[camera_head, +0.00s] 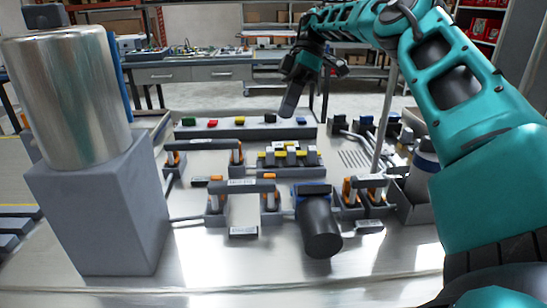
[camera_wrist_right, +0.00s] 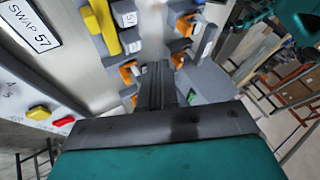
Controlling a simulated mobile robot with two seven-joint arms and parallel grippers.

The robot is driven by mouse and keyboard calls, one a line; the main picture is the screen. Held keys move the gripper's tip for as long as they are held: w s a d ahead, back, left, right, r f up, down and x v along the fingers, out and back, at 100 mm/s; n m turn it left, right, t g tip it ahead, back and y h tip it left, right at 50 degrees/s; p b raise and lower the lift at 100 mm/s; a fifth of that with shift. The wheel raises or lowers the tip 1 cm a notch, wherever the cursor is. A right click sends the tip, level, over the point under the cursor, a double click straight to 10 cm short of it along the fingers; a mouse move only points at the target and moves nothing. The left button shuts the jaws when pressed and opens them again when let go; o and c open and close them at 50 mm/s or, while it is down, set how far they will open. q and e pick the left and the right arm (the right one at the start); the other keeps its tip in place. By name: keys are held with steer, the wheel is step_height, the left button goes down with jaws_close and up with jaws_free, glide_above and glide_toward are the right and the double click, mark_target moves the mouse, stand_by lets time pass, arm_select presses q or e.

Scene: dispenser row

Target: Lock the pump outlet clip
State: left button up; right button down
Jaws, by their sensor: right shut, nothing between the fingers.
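The pump appears to be the black cylinder (camera_head: 320,230) with a blue-edged block, low in the middle of the bench. Orange clips stand on either side of it: one to its left (camera_head: 270,197) and one to its right (camera_head: 348,190). I cannot tell which is the outlet clip, or whether either is locked. My right gripper (camera_head: 289,103) is shut and empty, hanging above the back of the fixtures, apart from the clips. In the right wrist view its fingers (camera_wrist_right: 155,85) are together, with orange clips (camera_wrist_right: 129,72) beyond them. My left gripper is not in view.
A metal cylinder (camera_head: 72,100) on a grey block (camera_head: 105,215) stands tall at the left. A grey rail (camera_head: 225,130) with coloured buttons runs along the back. Yellow-and-grey parts (camera_head: 287,156) stand mid-bench. A thin upright pole (camera_head: 386,115) rises at the right. The front strip is clear.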

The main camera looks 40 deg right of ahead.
mark_target(272, 151)
steer(key=shift+f, duration=0.1)
steer(key=b+x, duration=0.2)
steer(key=x, duration=0.7)
steer(key=shift+s+a+f, duration=0.1)
steer(key=shift+a+f, duration=0.1)
steer(key=shift+f, duration=0.15)
steer(key=shift+s+a, duration=0.25)
steer(key=shift+a, duration=0.1)
steer(key=shift+s+a, duration=0.95)
steer(key=shift+s, duration=0.25)
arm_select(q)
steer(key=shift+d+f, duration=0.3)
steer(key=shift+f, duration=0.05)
